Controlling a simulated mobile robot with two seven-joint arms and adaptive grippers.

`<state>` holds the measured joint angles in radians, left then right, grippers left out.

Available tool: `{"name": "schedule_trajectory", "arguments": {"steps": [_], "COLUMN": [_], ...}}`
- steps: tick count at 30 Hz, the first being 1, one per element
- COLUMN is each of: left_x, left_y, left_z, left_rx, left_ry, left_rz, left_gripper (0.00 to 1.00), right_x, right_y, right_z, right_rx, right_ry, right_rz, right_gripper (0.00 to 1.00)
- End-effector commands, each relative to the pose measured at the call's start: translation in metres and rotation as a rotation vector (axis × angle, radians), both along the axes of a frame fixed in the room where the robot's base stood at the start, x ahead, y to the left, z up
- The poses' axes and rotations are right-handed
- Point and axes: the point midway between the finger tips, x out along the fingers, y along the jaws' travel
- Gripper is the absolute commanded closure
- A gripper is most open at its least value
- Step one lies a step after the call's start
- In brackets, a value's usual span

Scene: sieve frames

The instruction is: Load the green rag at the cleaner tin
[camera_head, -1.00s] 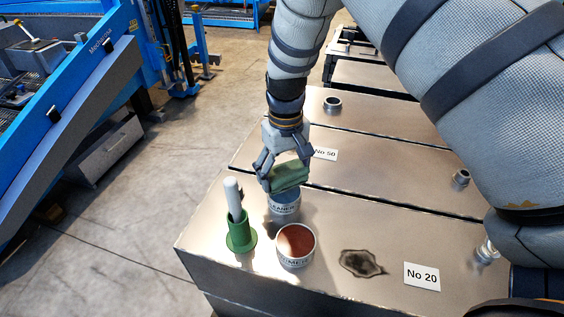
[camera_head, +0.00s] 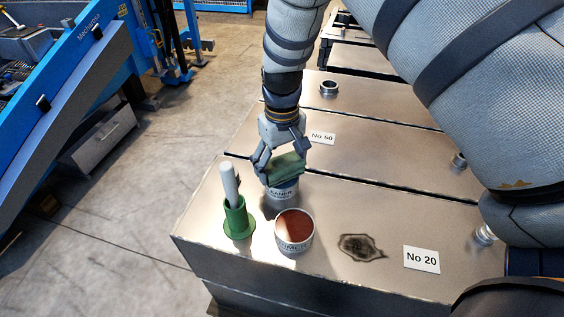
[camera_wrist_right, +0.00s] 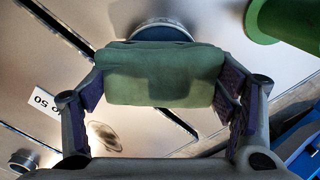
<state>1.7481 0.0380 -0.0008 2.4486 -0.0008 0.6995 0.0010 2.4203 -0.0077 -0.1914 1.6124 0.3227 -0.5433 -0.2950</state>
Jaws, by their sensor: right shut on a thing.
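The green rag (camera_head: 286,168) is a folded pad held in my right gripper (camera_head: 281,160), which is shut on it. In the right wrist view the rag (camera_wrist_right: 160,76) spans between the two fingers of my right gripper (camera_wrist_right: 160,95). The cleaner tin (camera_head: 281,194) stands upright on the metal table, directly below the rag in the head view. The rag hides most of its top; I cannot tell whether they touch. In the right wrist view the tin's rim (camera_wrist_right: 160,27) shows behind the rag. My left gripper is not in view.
A tin with a red-brown content (camera_head: 294,229) stands close in front of the cleaner tin. A green holder (camera_head: 238,219) with a pale stick (camera_head: 229,182) stands to its left. A dark stain (camera_head: 361,247) and a "No 20" card (camera_head: 421,259) lie to the right on the table (camera_head: 330,200).

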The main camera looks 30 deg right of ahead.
Motion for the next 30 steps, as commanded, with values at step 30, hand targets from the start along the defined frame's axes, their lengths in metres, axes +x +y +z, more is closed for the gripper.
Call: {"name": "schedule_trajectory", "arguments": {"steps": [30], "left_x": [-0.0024], "left_y": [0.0], "left_z": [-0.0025], "left_rx": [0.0], "left_ry": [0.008], "left_rz": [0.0], "left_gripper": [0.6], "right_x": [0.0001], "right_y": [0.0], "right_z": [-0.01], "right_rx": [0.0], "right_ry": [0.0], "right_rz": [0.0], "right_gripper": [0.44]}}
